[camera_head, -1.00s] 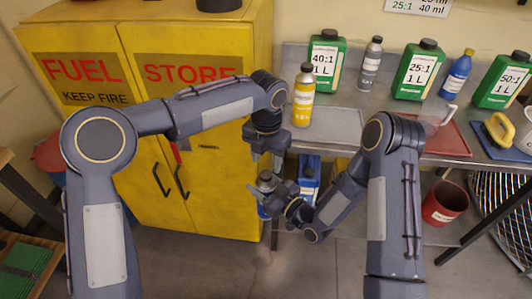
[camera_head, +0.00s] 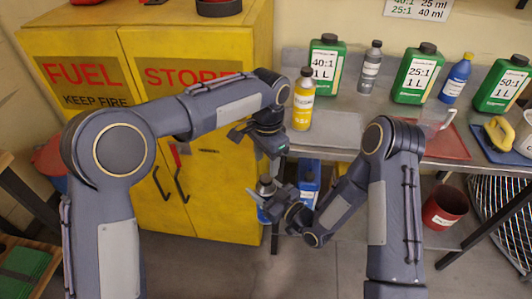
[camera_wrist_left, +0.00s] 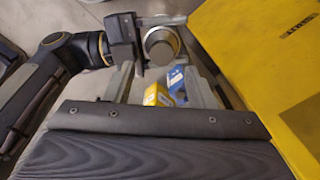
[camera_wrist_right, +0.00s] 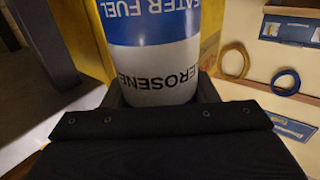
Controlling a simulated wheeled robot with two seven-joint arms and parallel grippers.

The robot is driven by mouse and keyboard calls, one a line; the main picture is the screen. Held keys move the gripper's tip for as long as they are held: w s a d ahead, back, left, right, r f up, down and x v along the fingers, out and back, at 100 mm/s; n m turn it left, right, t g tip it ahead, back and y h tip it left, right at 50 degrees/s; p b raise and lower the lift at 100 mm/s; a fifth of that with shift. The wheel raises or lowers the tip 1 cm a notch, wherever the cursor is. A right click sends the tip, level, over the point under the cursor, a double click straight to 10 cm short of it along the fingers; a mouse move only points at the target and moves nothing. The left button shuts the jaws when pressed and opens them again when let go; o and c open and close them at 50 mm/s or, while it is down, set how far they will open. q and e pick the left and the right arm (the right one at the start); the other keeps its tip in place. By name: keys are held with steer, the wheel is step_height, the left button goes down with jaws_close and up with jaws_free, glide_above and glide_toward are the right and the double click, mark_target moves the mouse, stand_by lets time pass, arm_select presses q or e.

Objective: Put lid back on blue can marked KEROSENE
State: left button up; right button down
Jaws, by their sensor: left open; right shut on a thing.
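The can marked KEROSENE (camera_wrist_right: 155,70) is blue and white and fills the right wrist view, its lettering upside down. My right gripper (camera_head: 272,207) is shut on it and holds it in front of the bench. Its round metallic top (camera_wrist_left: 160,45) shows in the left wrist view; I cannot tell whether a lid sits on it. My left gripper (camera_head: 262,148) is open just above the can, fingers pointing down. In the left wrist view its fingertips (camera_wrist_left: 160,72) appear on either side below the can's top, with nothing visibly held. I make out no separate lid.
The yellow fuel cabinet (camera_head: 205,120) stands close at left. Behind is the metal bench with a grey tray (camera_head: 335,128), a yellow bottle (camera_head: 304,100) and several green bottles. A blue container (camera_head: 309,183) stands below the bench. A red bucket (camera_head: 445,204) is at right.

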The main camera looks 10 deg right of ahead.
mark_target(266, 178)
arm_select(q)
steer(key=n, duration=0.3)
steer(key=shift+r, duration=0.2)
steer(key=n, duration=0.5)
steer(key=shift+r, duration=0.3)
steer(key=n, duration=0.6)
steer(key=shift+w+r, duration=0.15)
steer(key=shift+r, duration=0.2)
steer(key=shift+f, duration=0.1)
steer(key=shift+f, duration=3.95)
